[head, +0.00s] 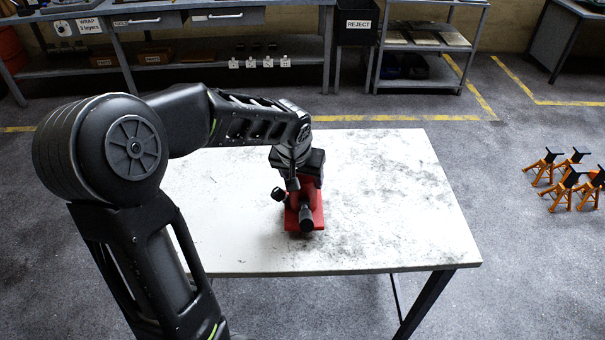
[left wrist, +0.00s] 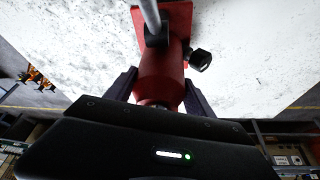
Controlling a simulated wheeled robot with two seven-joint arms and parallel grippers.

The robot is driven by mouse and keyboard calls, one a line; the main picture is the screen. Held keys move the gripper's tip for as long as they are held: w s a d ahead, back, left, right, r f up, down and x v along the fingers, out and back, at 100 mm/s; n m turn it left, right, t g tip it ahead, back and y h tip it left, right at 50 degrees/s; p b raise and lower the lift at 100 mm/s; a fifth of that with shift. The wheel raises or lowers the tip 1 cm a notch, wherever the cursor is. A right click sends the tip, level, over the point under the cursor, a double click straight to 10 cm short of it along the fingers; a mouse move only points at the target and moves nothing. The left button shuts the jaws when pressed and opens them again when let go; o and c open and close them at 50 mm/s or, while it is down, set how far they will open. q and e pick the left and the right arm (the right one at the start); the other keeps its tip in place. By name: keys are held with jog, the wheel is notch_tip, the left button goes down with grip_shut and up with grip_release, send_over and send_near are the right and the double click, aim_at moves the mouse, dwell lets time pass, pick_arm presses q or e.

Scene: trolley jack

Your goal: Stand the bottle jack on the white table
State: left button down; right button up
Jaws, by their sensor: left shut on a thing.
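The red bottle jack (head: 306,217) is at the middle of the white table (head: 400,215), upright, with its base on or just above the top; I cannot tell which. In the left wrist view the jack's red body (left wrist: 160,80) lies between the two dark fingers. My left gripper (head: 297,178) comes from above and is shut on the jack. The gripper hides the jack's upper part in the head view. The table also shows in the left wrist view (left wrist: 70,45). My right gripper is not in view.
The tabletop around the jack is clear, with dark smudges. Several orange jack stands (head: 570,180) stand on the floor to the right. A workbench (head: 220,50) and a black reject bin (head: 356,25) are behind the table.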

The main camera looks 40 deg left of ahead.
pick_arm(q)
jog(key=shift+w+f, duration=0.1)
jog(key=shift+f, duration=1.2)
jog(key=shift+f, duration=0.15)
jog(key=shift+c, duration=1.8)
grip_release()
jog(key=shift+f, duration=0.1)
jog(key=shift+s+r, duration=0.25)
jog(key=shift+r, duration=0.35)
jog(key=v, duration=1.1)
jog(key=shift+s+d+f, duration=0.1)
jog(key=shift+s+d, duration=0.05)
